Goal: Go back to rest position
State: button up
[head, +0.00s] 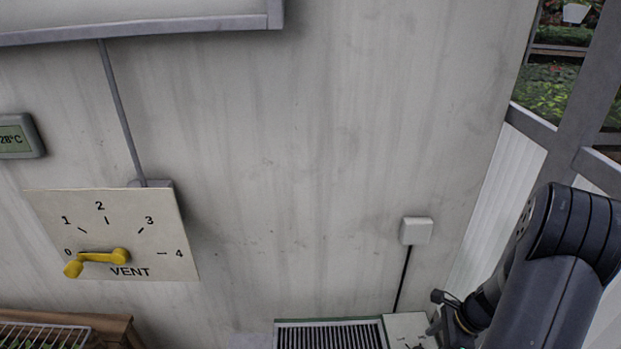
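My dark grey arm is in the lower right of the head view, bent at a joint near the right edge. Its wrist parts run down and left to the bottom edge. My gripper's fingers do not show in the picture, so what they hold is hidden. No other object is named by the task.
A VENT panel (160,235) with a yellow handle (98,258) pointing at 0 is on the wall. A grilled unit (330,335) and a wooden-edged rack (110,325) stand below. A white wall box (416,231) is left of my arm. The middle wall is bare.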

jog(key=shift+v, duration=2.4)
